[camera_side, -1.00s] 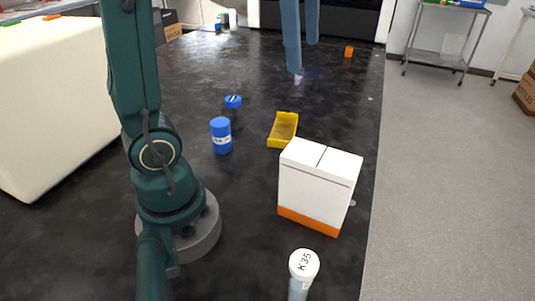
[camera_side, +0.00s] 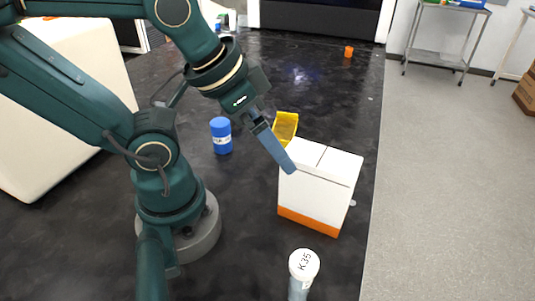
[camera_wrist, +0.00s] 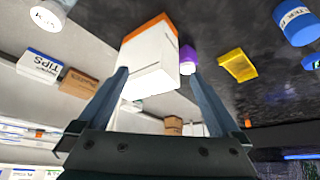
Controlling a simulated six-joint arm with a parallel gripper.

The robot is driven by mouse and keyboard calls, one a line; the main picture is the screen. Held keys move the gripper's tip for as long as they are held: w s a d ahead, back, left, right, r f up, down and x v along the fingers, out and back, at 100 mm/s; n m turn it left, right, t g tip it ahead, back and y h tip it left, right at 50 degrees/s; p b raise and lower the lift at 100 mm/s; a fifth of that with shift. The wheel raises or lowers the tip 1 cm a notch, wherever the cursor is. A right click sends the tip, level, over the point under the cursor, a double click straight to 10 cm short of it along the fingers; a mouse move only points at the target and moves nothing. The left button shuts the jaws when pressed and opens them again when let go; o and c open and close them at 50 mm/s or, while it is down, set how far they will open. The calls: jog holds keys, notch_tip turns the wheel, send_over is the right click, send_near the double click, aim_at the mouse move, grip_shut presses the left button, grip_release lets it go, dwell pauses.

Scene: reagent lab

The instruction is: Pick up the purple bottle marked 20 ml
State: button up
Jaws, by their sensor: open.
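A purple object (camera_wrist: 188,56), likely the bottle, shows in the wrist view just right of the white box with the orange base, partly hidden by it. Its marking cannot be read. No purple bottle is visible in the side view. My gripper (camera_side: 289,169) points down and right in the side view, in front of the white box's upper left part in the picture. In the wrist view my gripper (camera_wrist: 156,74) has its fingers apart, with nothing visibly held.
The white box (camera_side: 317,190) stands near the table's right edge. A yellow tray (camera_side: 285,128) lies behind it. A blue bottle (camera_side: 221,137) stands to the left. A white-capped bottle marked K35 (camera_side: 304,265) is at the front.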

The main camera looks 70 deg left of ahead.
jog(key=shift+c, duration=0.6)
